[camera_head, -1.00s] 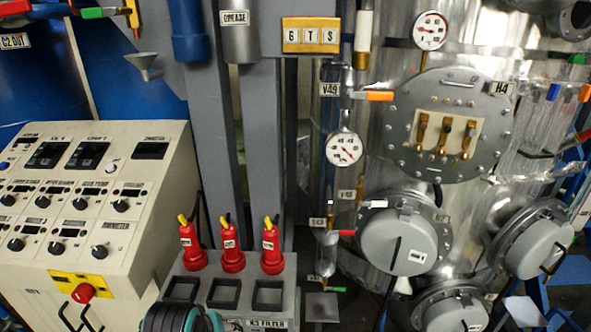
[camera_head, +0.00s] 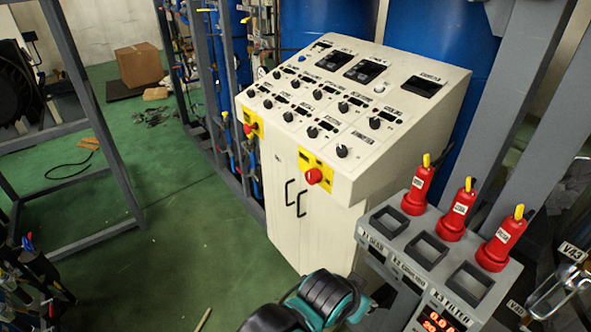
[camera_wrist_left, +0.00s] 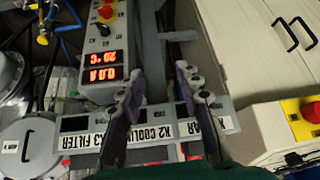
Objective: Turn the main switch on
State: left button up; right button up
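The cream control cabinet (camera_head: 325,215) stands in the middle of the head view. A red rotary knob on a yellow plate (camera_head: 313,176) sits on its front, above two black handles. A second red knob on yellow (camera_head: 250,129) is on the left part of the cabinet. I cannot read which is the main switch. One red knob on yellow also shows at the right edge of the left wrist view (camera_wrist_left: 309,111). My left gripper (camera_wrist_left: 160,84) is open and empty, with its fingers apart over the labelled grey panel, away from that knob. My right gripper is out of view.
The grey filter unit (camera_head: 398,243) with red yellow-tipped handles (camera_head: 457,210) and a lit display stands right of the cabinet, close to my left arm. Grey frame posts (camera_head: 100,125) stand at left. Green floor (camera_head: 190,235) is open in front of the cabinet.

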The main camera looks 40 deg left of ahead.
aim_at(314, 176)
jog(key=u, duration=1.4)
